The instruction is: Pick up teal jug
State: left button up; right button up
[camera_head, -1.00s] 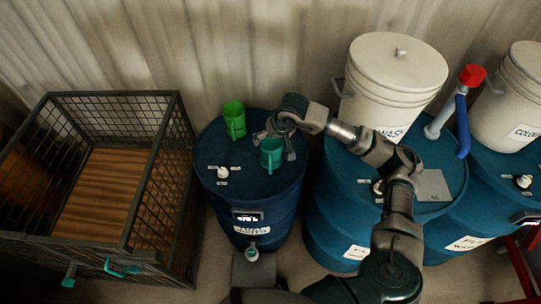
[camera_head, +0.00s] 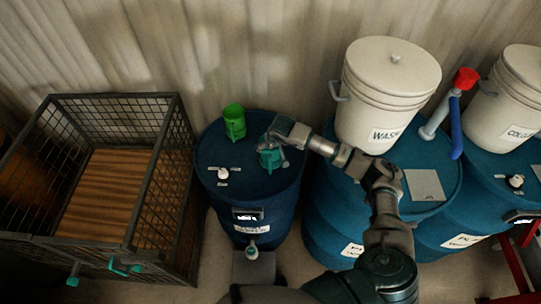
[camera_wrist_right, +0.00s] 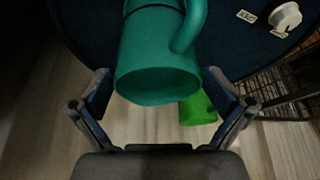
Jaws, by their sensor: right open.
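The teal jug (camera_head: 269,160) stands on the right part of the blue drum top (camera_head: 215,143) and is partly hidden by my right gripper (camera_head: 272,148) in the head view. In the right wrist view the teal jug (camera_wrist_right: 155,70) fills the top middle, its handle curving on the right side. My right gripper (camera_wrist_right: 161,93) is open, with one finger to each side of the jug and gaps showing. I cannot tell how deep the jug sits between the fingers. My left gripper is not in view.
A green jug (camera_head: 234,121) stands behind and left on the same drum. A white knob (camera_head: 223,172) is at the drum's left front. A wire cage (camera_head: 127,240) with a wooden floor is at left. A white WASH bucket (camera_head: 392,85) stands on the drum to the right.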

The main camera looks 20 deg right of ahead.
notch_tip(320, 180, down, 4)
jog(key=shift+w+a+r, duration=0.1)
jog(key=shift+w+r, duration=0.05)
jog(key=shift+w+f, duration=0.25)
jog(key=shift+w, duration=0.15)
jog(key=shift+c, duration=0.8)
jog(key=shift+s+r, duration=0.1)
jog(key=shift+r, duration=0.05)
jog(key=c, duration=0.4)
jog(key=shift+s+d, duration=0.1)
jog(key=shift+d, duration=0.1)
jog(key=c, duration=0.4)
jog(key=shift+a+r, duration=0.1)
jog(key=shift+r, duration=0.05)
